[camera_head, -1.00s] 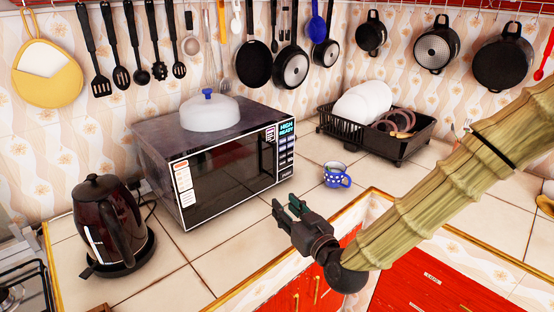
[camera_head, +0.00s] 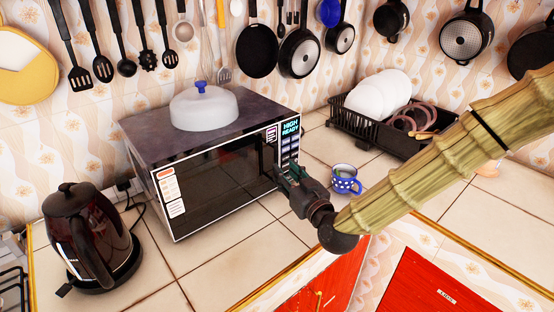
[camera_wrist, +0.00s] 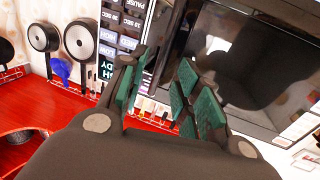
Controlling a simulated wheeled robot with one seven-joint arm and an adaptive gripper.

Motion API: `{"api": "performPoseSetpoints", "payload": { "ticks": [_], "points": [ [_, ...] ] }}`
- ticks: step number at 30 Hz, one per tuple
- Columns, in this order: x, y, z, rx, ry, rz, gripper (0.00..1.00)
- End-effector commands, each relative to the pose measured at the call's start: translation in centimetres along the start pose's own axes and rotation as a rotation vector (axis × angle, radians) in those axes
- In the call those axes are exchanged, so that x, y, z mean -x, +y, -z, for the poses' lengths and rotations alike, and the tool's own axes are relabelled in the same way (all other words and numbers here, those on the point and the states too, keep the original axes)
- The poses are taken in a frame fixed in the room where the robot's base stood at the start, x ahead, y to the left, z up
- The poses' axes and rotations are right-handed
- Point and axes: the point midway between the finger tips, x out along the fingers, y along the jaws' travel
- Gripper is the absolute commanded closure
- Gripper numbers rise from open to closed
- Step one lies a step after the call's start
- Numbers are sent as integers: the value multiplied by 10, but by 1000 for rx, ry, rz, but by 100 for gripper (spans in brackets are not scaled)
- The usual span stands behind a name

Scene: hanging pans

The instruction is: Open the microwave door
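The microwave (camera_head: 160,133) stands on the tiled counter with its dark glass door (camera_head: 220,180) shut. Its control panel (camera_head: 290,145) is at the right of the front. My gripper (camera_head: 284,178) is at the door's right edge, below the panel, and hides that lower corner. In the wrist view my gripper (camera_wrist: 158,92) has its green-padded fingers apart. The door (camera_wrist: 250,55) is at the right and the button panel (camera_wrist: 118,32) at the upper left. A dark upright strip, perhaps the handle, shows between the fingers; I cannot tell whether they touch it.
A white lid (camera_head: 203,110) with a blue knob sits on the microwave. A dark kettle (camera_head: 88,235) stands at the front left, near the door. A blue dotted mug (camera_head: 345,181) is right of my gripper. A dish rack (camera_head: 365,128) stands behind it. Counter before the door is clear.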

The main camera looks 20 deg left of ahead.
Motion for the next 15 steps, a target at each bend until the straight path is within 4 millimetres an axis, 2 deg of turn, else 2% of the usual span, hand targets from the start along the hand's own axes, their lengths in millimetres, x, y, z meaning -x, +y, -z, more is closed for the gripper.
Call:
{"api": "performPoseSetpoints", "payload": {
  "ticks": [6, 15],
  "points": [
    [-35, -1, 1, -1, 0, 1, 67],
    [-60, 0, 0, 0, -1, 1, 67]
  ]
}}
